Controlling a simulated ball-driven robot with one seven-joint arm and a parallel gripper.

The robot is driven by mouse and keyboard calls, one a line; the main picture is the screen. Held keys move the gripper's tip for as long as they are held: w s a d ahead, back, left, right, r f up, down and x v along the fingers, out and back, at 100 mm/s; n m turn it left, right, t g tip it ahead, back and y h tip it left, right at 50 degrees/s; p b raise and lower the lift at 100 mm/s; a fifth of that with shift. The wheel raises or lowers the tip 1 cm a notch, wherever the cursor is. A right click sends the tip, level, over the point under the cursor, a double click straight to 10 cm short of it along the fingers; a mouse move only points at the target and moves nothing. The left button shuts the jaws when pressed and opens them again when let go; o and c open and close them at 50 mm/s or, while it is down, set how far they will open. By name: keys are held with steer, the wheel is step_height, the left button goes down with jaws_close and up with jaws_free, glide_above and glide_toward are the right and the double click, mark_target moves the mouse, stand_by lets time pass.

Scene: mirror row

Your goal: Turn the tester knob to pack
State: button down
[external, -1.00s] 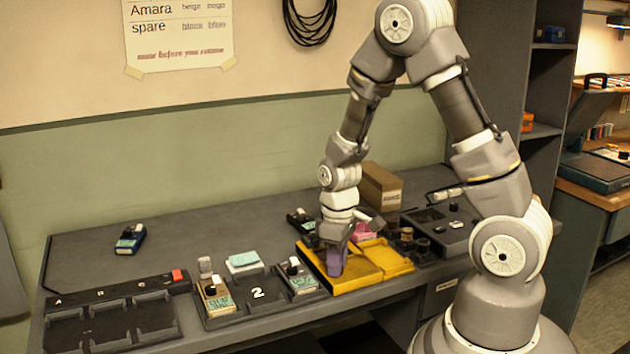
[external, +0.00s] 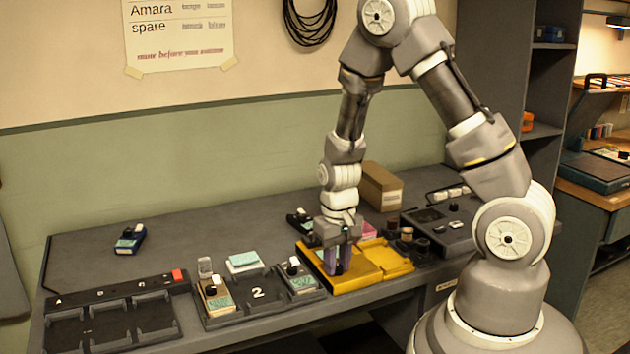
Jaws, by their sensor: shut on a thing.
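The tester seems to be the dark grey box (external: 432,216) at the right end of the bench. A small dark knob (external: 453,207) stands on its top; its setting and labels are too small to read. My gripper (external: 338,268) points down over the left part of the yellow tray (external: 375,274), well left of the grey box. It is shut on a purple thing (external: 331,262), held upright low in the tray. My fingers partly hide it, and I cannot tell whether it touches the tray floor.
Small dark round pieces (external: 407,234) stand between the yellow tray and the grey box. A brown carton (external: 380,186) and a pink item (external: 368,230) are behind the tray. The bench's back left is mostly clear.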

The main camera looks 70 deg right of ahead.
mark_target(337, 266)
steer(key=shift+m, duration=0.4)
steer(key=c, duration=0.9)
jaws_free()
steer(key=shift+r, duration=0.1)
step_height(337, 266, up, 8)
steer(key=p, duration=0.4)
steer(key=shift+f, duration=0.2)
